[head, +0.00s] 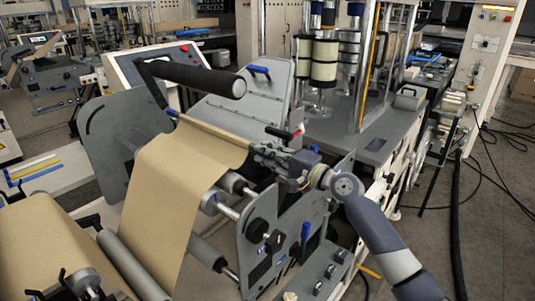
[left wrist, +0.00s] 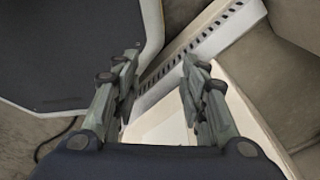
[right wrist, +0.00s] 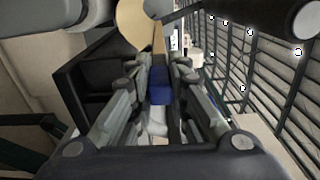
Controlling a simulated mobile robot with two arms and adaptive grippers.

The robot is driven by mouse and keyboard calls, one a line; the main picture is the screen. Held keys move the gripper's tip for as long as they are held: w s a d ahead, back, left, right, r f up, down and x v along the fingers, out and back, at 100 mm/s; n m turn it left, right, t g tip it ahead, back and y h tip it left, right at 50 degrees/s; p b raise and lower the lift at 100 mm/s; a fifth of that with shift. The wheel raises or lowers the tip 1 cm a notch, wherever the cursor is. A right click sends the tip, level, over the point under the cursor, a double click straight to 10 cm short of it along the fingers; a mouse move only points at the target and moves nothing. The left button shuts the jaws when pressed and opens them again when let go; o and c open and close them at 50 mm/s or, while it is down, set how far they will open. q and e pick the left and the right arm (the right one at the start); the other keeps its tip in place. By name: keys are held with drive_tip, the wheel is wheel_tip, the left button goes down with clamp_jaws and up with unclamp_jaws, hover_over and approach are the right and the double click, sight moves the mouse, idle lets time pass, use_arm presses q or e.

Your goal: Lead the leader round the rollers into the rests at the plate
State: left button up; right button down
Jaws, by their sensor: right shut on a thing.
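The kraft paper leader (head: 180,190) rises from the lower left over the machine. Its upper edge lies along a thin bar with a blue tip (head: 172,113) at the far left end. My right gripper (head: 256,151) is at the bar's near right end. In the right wrist view, its fingers (right wrist: 160,95) are shut on a blue end piece (right wrist: 160,87), with the tan web beyond. Grey rollers (head: 230,183) show beside the web's right edge. I cannot make out the rests near the grey plate (head: 240,108). My left gripper (left wrist: 160,75) is open and empty.
A black roller (head: 195,78) on an arm overhangs the web. The grey side plate (head: 290,215) with knobs stands below my right arm. A control panel (head: 160,65) stands behind.

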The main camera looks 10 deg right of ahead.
drive_tip(key=shift+f+b, duration=1)
drive_tip(key=shift+f, duration=0.6)
drive_tip(key=c, duration=1.5)
unclamp_jaws()
drive_tip(key=shift+o, duration=0.2)
drive_tip(key=shift+s, duration=0.1)
